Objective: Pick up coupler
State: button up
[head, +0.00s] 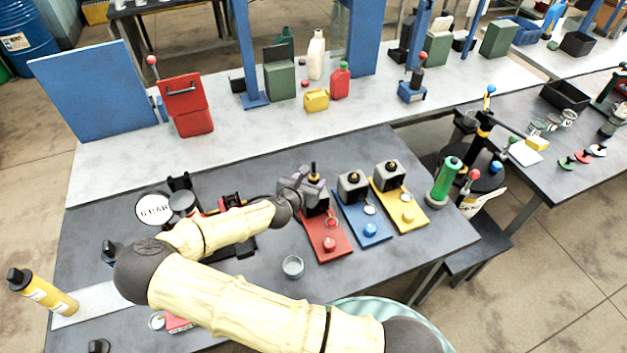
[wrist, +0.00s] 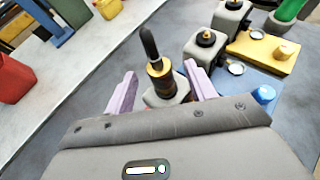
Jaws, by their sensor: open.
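The coupler (wrist: 160,72) appears to be the upright piece with a black tip and a brass-coloured collar. It stands on a grey block at the back of the red plate (head: 329,244). Its tip also shows in the head view (head: 313,171). My gripper (wrist: 161,84) is open, with one pale purple finger on each side of the coupler in the wrist view. I cannot tell whether either finger touches it.
A blue plate (head: 363,227) and a yellow plate (head: 408,216) with similar grey blocks stand close on the right. A small glass cup (head: 292,267) is in front. A round gauge (head: 154,209) is on the left.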

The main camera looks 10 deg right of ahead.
aim_at(313, 177)
jog(key=p+x, duration=0.1)
jog(key=x, duration=0.2)
jog(key=shift+w+d+p, duration=0.15)
jog(key=shift+w+p, duration=0.15)
jog(key=shift+w+f, duration=0.15)
jog(key=shift+f, duration=0.1)
jog(key=c, duration=1.1)
jog(key=shift+c, duration=0.2)
jog(key=shift+r, duration=0.1)
notch_tip(313, 177, up, 10)
jog(key=b, duration=0.3)
